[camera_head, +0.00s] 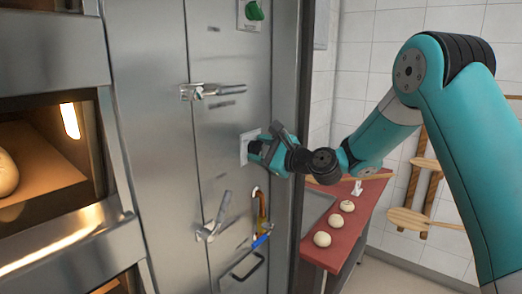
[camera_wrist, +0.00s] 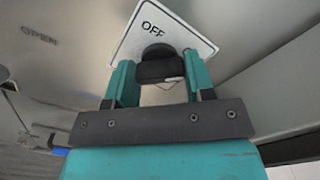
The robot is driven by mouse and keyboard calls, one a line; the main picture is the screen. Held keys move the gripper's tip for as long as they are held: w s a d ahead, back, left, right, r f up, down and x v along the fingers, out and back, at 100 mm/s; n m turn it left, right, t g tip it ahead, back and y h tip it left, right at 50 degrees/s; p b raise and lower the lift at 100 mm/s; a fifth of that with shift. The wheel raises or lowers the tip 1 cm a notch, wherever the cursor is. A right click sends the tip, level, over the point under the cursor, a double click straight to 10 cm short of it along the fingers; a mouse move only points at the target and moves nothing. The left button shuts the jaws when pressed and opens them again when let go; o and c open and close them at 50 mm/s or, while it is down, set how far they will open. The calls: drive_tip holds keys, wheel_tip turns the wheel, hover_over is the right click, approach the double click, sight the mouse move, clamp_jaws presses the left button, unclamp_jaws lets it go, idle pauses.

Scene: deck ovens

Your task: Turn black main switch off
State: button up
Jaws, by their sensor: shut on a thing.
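The black main switch (camera_wrist: 160,68) sits on a white plate (camera_wrist: 128,44) lettered "OFF", fixed to the steel oven panel. The plate looks tilted in the wrist view. My gripper (camera_wrist: 158,85) is shut on the black knob, one teal finger on each side of it. In the head view my gripper (camera_head: 262,152) is at the white plate (camera_head: 246,150) and hides most of the switch. The rest of the plate's lettering and the knob's pointer cannot be made out.
A green knob (camera_head: 254,11) is above on the panel. A lever handle (camera_head: 212,91) stands above the switch, and another lever (camera_head: 213,218) and a hooked pipe (camera_head: 262,215) below. A red table (camera_head: 338,238) with dough balls is to the right. Lit ovens (camera_head: 50,150) are left.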

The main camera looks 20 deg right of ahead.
drive_tip(key=shift+f, duration=0.1)
drive_tip(key=n+b, duration=0.3)
drive_tip(key=b, duration=0.1)
drive_tip(key=shift+f+n, duration=0.15)
drive_tip(key=shift+n, duration=0.15)
drive_tip(key=n+b, duration=0.6)
drive_tip(key=b, duration=0.2)
drive_tip(key=n+b, duration=0.2)
drive_tip(key=b, duration=0.1)
drive_tip(key=n+b, duration=0.6)
drive_tip(key=shift+r, duration=0.3)
drive_tip(key=shift+n, duration=0.3)
drive_tip(key=o, duration=0.9)
drive_tip(key=shift+w, duration=0.1)
